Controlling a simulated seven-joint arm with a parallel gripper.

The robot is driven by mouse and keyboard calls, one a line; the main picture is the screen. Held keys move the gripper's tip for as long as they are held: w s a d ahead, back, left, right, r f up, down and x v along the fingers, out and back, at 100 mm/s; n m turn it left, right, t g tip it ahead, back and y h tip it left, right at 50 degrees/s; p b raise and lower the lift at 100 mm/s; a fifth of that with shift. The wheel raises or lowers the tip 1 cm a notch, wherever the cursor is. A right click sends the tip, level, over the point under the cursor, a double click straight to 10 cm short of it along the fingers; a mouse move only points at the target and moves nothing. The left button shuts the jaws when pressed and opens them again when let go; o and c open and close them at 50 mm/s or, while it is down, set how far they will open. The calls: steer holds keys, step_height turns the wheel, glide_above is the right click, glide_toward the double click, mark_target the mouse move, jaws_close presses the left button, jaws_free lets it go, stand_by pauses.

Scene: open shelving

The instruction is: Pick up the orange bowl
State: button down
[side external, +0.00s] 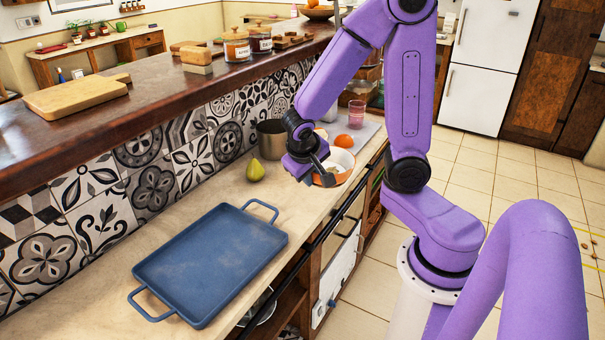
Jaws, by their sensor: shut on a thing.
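The orange bowl (343,170) has an orange outside and a pale inside. It is at the right end of the pale counter, near the front edge. My gripper (322,178) points down at the bowl's left side and is shut on its rim. The fingers and part of the wrist hide the bowl's left part. I cannot tell whether the bowl rests on the counter or is slightly raised.
A green pear (255,170) and a metal pot (271,138) stand left of the bowl. An orange fruit (344,141) and a pink glass (356,113) are behind it. A blue tray (210,258) lies on the nearer counter. A raised wooden ledge (150,90) runs along the back.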

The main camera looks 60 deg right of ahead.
steer(key=shift+s+a+r, duration=0.1)
steer(key=shift+s+r, duration=0.15)
steer(key=shift+s, duration=0.2)
steer(key=shift+s+a+r, duration=0.1)
steer(key=shift+s+r, duration=0.1)
steer(key=shift+s, duration=0.25)
steer(key=shift+s, duration=0.2)
steer(key=shift+a, duration=0.1)
stand_by(0.4)
steer(key=w+a, duration=0.3)
steer(key=a, duration=0.5)
steer(key=m, duration=0.2)
glide_toward(219, 242)
steer(key=shift+s+d+r+g, duration=0.15)
steer(key=shift+d+g, duration=0.25)
steer(key=shift+d, duration=0.85)
steer(key=shift+w+a+f, duration=0.1)
steer(key=shift+w+f, duration=0.4)
steer(key=shift+f, duration=0.15)
steer(key=shift+w+f, duration=0.15)
steer(key=shift+f, duration=1.5)
